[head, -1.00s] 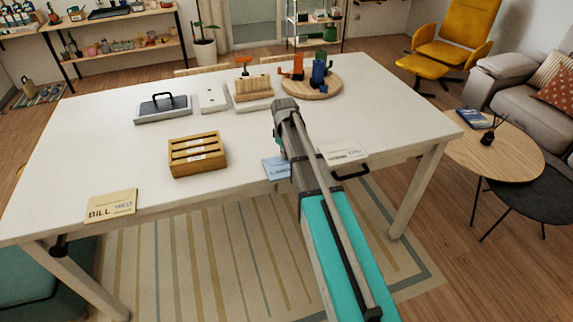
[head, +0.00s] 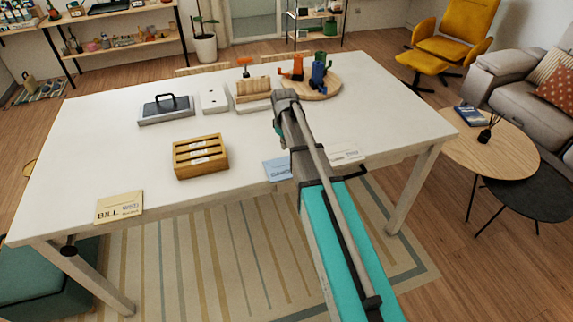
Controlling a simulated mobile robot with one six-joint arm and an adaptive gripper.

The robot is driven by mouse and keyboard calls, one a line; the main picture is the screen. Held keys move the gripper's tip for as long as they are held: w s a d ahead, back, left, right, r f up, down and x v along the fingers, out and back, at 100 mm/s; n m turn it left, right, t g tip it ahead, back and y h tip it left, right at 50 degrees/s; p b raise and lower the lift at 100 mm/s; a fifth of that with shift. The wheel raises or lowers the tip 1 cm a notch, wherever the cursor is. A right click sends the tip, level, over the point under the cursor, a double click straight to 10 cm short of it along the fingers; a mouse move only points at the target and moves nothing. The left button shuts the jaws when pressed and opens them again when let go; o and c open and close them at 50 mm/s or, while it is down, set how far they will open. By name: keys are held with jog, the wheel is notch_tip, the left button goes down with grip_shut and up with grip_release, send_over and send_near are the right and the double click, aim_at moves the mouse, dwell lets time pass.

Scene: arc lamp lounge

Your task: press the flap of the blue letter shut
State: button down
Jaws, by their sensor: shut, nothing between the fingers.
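The blue letter (head: 277,170) lies near the front edge of the white table, just left of my arm. It is small in view, with dark writing on it, and my arm may cover its right part. I cannot tell how its flap stands. My arm reaches up over the table from the bottom of the view, passing beside the letter. My gripper does not show; it seems hidden behind the arm.
On the white table (head: 95,150) are a cream "BILL" envelope (head: 119,207), a whitish envelope (head: 346,156) right of my arm, a wooden letter rack (head: 201,156), a grey pad with a black handle (head: 165,108) and a round wooden board (head: 312,92). The left front is mostly clear.

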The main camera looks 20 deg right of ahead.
jog(key=shift+r+p, duration=0.55)
jog(key=shift+r, duration=0.2)
jog(key=s+a+m, duration=0.1)
jog(key=s+m, duration=0.2)
jog(key=s, duration=0.8)
jog(key=s+a+m, duration=0.2)
jog(key=s+m, duration=0.1)
jog(key=s, duration=0.9)
jog(key=shift+a+m, duration=0.25)
jog(key=shift+m, duration=0.15)
